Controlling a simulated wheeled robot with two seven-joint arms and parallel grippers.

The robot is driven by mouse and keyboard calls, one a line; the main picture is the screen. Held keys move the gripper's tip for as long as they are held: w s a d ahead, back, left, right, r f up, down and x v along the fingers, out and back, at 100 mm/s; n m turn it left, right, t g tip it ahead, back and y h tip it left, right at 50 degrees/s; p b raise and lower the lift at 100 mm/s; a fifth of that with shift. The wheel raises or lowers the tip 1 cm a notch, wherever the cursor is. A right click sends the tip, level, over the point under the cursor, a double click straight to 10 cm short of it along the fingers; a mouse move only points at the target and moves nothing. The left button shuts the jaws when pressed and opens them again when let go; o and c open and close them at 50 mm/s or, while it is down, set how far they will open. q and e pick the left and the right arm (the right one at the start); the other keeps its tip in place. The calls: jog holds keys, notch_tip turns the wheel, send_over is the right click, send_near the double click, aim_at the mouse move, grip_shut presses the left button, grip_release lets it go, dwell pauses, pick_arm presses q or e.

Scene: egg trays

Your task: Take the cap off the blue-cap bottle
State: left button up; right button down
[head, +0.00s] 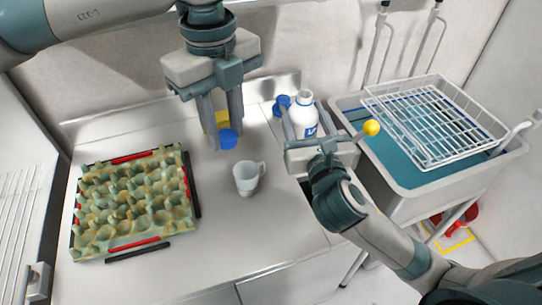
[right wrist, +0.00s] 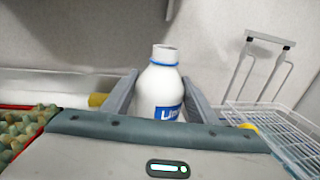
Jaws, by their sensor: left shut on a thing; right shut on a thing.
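The white bottle (head: 303,120) with a blue label stands upright, and its bare white neck shows with no cap on it. In the right wrist view the bottle (right wrist: 160,92) is between the two fingers. My right gripper (head: 303,128) is shut on the bottle's body. My left gripper (head: 225,134) is to the left of the bottle, above the counter, pointing down. It is shut on the round blue cap (head: 229,140), which shows at its fingertips, apart from the bottle.
A white mug (head: 248,179) stands in front of the cap. An egg tray (head: 128,243) lies at left. A yellow thing (head: 222,119) is behind my left fingers. A blue thing (head: 281,103) is beside the bottle. A wire rack (head: 425,122) sits over the sink at right.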

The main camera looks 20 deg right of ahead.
aim_at(228, 136)
pick_arm(q)
jog(key=shift+s+d+r+n, duration=0.1)
jog(key=shift+d+n, duration=0.05)
jog(key=shift+n, duration=0.15)
pick_arm(e)
jog(key=shift+r, duration=0.15)
